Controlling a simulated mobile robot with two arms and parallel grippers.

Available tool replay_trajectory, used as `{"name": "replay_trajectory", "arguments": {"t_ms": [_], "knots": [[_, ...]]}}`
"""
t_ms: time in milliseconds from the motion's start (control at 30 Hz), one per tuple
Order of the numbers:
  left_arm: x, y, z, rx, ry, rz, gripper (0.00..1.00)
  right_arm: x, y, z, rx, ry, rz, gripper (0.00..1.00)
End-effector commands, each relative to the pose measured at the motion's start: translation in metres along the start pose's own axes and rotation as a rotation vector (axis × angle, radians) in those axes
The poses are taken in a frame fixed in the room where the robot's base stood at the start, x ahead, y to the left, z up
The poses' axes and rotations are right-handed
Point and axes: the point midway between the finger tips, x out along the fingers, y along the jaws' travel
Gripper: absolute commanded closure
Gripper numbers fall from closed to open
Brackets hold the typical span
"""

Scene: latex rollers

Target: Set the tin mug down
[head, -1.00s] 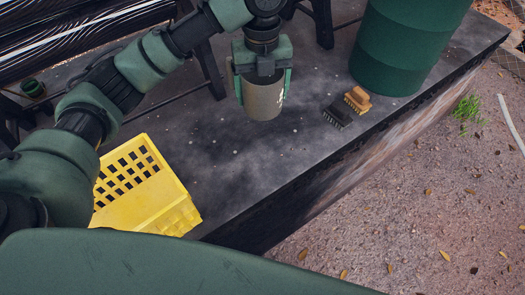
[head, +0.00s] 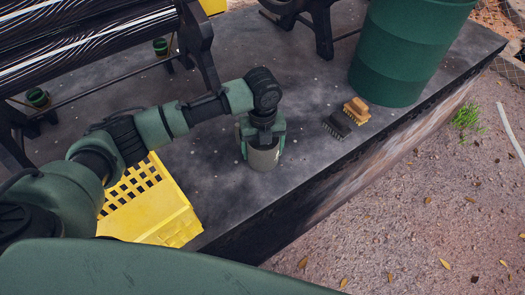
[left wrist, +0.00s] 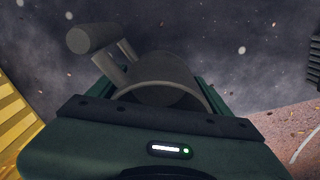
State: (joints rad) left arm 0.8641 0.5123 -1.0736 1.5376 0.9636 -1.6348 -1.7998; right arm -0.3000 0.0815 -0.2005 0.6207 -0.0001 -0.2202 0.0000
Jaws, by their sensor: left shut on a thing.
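The tin mug (head: 263,159) is a grey-beige cylinder, upright, low over the dark slab (head: 290,175) between the yellow crate and the brushes. I cannot tell whether its base touches the slab. My left gripper (head: 263,143) points down from above and is shut on the mug, a finger on each side of it. In the left wrist view the mug (left wrist: 162,72) sits between the fingers, with its handle (left wrist: 92,36) sticking out to the upper left. The gripper body hides part of the mug. My right gripper is not in view.
A yellow crate (head: 178,222) stands at the lower left. A black brush (head: 337,124) and a tan brush (head: 357,110) lie right of the mug, before a green drum (head: 405,55). Dark rollers (head: 85,40) are at the upper left. The slab's front edge is close.

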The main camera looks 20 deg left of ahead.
Motion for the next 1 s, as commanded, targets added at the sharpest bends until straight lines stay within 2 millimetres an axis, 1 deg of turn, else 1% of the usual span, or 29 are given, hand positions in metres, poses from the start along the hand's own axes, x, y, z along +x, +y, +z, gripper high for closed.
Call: {"name": "replay_trajectory", "arguments": {"t_ms": [33,133,467,500,567,600,867,967,1000], "knots": [[0.008,0.0,-0.001,-0.001,0.002,0.001,0.67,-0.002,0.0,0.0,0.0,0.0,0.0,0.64],[0.019,0.0,0.0,-0.001,0.0,0.001,0.67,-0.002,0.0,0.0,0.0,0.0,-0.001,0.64],[0.022,0.0,0.0,0.0,-0.001,0.0,0.67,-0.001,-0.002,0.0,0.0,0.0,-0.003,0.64],[0.023,0.0,0.0,0.0,0.0,0.0,0.18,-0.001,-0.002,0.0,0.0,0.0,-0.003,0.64],[0.022,0.0,0.0,0.0,0.0,0.0,0.02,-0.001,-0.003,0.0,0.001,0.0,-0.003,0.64],[0.022,0.0,0.0,0.0,0.0,0.0,0.0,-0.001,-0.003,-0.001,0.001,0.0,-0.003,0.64],[0.019,0.0,0.0,0.0,-0.001,-0.001,0.0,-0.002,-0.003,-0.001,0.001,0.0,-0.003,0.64],[0.01,0.0,0.001,0.0,-0.003,-0.001,0.0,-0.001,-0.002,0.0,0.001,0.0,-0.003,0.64],[0.004,-0.001,0.001,0.0,-0.003,-0.003,0.0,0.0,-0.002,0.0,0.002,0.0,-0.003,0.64]]}}
